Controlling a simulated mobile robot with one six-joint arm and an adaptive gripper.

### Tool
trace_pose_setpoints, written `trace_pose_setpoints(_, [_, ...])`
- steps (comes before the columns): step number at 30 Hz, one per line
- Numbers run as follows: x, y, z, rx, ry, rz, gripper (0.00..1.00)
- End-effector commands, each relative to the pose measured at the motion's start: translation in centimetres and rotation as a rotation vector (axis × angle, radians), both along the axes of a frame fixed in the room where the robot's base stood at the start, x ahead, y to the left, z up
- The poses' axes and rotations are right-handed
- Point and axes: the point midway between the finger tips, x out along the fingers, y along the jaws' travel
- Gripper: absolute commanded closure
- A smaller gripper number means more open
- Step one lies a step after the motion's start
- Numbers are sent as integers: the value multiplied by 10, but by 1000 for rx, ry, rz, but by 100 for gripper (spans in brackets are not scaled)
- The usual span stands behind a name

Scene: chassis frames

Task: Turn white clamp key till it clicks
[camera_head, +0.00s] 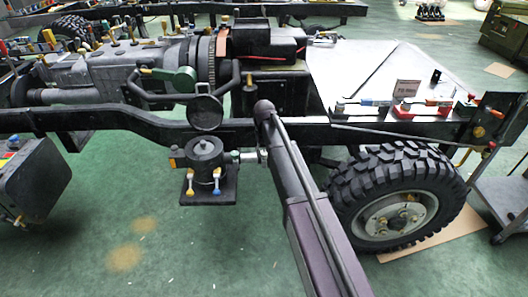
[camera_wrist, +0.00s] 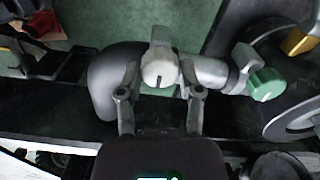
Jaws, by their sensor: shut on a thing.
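In the wrist view, the white clamp key (camera_wrist: 158,70) is a pale rounded piece with a dark slot in its face. It sits on a grey pipe (camera_wrist: 207,74) that ends at a green knob (camera_wrist: 265,84) on the right. My gripper (camera_wrist: 159,80) has one finger on each side of the key and is shut on it. My gripper and the key cannot be made out there.
The dark unit (camera_head: 203,153) has yellow, blue and white keys on its plate. The black frame rail (camera_head: 100,117) runs above it. A large tyre (camera_head: 396,197) stands close right of my arm.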

Motion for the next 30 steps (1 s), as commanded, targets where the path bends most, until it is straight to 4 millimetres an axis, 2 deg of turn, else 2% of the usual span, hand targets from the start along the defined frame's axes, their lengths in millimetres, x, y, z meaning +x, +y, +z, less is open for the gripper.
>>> trace_pose_setpoints(18, [-2,0,0,2,3,-560,100])
trace_pose_setpoints(30, [-2,0,0,1,4,-762,100])
